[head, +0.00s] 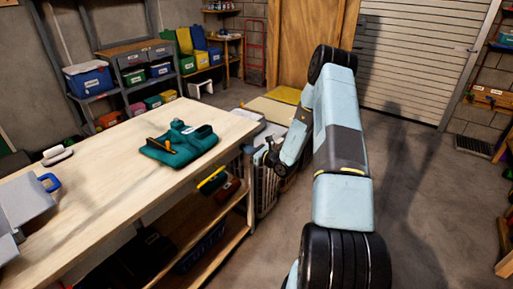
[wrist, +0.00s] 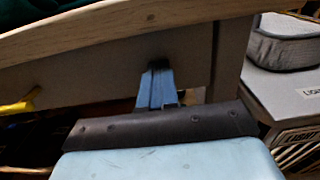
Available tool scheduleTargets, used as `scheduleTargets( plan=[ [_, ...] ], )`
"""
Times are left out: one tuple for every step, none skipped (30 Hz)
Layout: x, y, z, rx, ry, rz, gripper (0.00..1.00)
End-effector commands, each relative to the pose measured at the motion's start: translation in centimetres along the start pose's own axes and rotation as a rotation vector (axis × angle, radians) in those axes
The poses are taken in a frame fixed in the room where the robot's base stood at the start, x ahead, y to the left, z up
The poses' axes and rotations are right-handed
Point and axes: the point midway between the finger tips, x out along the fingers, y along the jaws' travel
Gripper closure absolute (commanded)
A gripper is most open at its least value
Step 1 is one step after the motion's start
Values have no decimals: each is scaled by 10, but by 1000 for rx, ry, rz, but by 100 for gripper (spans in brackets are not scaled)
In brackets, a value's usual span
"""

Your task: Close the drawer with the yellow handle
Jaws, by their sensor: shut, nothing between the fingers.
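The yellow handle (head: 212,181) is under the front edge of the wooden workbench top, towards its right end. It also shows at the left edge of the wrist view (wrist: 18,107). I cannot tell how far its drawer stands out. Contact is unclear.
A green tool case (head: 180,145) lies on the workbench top (head: 110,175). A light crate (head: 266,188) stands beside the bench, near my gripper. A grey lidded item (wrist: 285,45) is at the right of the wrist view. The floor (head: 420,190) on the right is clear.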

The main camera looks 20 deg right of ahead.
Motion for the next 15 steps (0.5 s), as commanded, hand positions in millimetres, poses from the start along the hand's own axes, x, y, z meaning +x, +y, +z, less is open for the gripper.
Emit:
scheduleTargets(
  plan=[
    [10,8,4,-2,-11,17,100],
    [10,8,4,-2,-11,17,100],
    [10,8,4,-2,-11,17,100],
    [9,7,4,-2,-11,17,100],
    [8,7,4,-2,-11,16,100],
    [6,7,4,-3,-10,16,100],
    [4,6,4,-2,-10,16,100],
    [2,6,4,-2,-10,16,100],
    [-3,5,4,-2,-9,15,100],
    [-7,4,3,-2,-9,14,100],
    [-11,3,3,-1,-8,14,100],
    [-17,2,2,-1,-6,13,100],
    [-21,1,2,0,-5,12,100],
    [-26,0,2,0,-5,11,100],
    [-33,0,1,0,-4,12,100]
  ],
)
